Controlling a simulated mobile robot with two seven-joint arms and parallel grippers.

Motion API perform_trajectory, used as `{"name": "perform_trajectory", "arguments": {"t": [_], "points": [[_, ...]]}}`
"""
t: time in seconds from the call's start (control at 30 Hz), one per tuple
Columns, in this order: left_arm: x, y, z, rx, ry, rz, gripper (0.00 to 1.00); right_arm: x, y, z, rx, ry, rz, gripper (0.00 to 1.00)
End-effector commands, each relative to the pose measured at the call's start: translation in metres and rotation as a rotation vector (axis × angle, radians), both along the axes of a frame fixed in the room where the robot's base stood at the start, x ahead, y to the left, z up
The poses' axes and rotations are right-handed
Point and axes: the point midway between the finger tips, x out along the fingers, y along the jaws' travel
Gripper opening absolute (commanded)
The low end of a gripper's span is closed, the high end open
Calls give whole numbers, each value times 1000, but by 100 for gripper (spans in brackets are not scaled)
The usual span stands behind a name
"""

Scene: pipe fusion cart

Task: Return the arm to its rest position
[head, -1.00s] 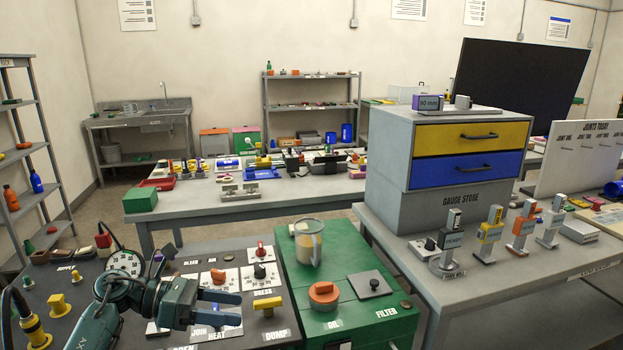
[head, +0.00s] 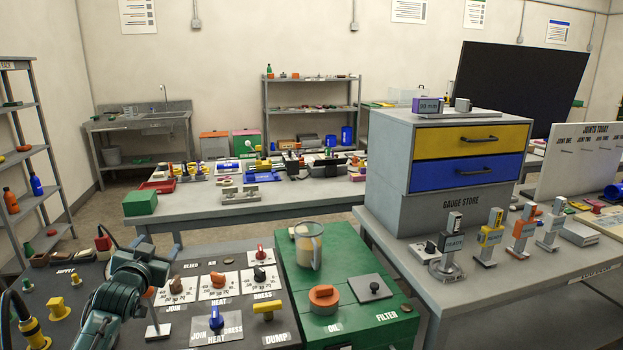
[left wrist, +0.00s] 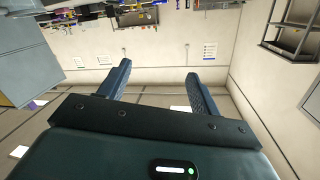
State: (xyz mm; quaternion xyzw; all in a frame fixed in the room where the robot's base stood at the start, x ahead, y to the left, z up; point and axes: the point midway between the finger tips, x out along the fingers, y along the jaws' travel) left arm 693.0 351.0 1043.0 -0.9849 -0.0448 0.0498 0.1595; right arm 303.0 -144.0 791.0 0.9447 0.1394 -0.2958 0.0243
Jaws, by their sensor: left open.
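My left arm (head: 125,290) stands over the left part of the dark control panel in the head view. Its fingers do not show clearly there. In the left wrist view my left gripper (left wrist: 159,75) has its two fingers wide apart with nothing between them. That view shows walls and furniture upside down beyond the fingers, and no object close to them. My right gripper is in neither view.
The panel holds a blue knob (head: 216,319), a red knob (head: 260,251) and a yellow handle (head: 268,308). To the right, a green cabinet (head: 345,335) carries a clear jug (head: 308,246) and an orange cap (head: 323,297). A gauge store (head: 400,190) stands farther right.

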Motion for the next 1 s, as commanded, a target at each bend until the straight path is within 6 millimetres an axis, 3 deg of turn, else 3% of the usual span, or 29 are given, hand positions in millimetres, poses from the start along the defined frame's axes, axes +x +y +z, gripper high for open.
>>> {"name": "perform_trajectory", "arguments": {"t": [0.03,0.27,0.37,0.53,0.7,0.8,0.9,1.0], "points": [[-13,-14,-29,0,35,-23,64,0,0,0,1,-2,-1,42],[-75,-64,-114,-22,148,-105,64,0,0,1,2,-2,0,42],[-119,-92,-156,-48,213,-148,64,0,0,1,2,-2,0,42],[-219,-143,-218,-126,342,-219,64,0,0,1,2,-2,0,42],[-317,-183,-247,-220,457,-261,64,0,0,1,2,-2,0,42],[-356,-197,-251,-262,503,-269,64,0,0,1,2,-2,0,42],[-379,-205,-251,-289,530,-273,64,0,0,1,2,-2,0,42],[-389,-208,-250,-301,542,-274,64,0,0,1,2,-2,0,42]]}}
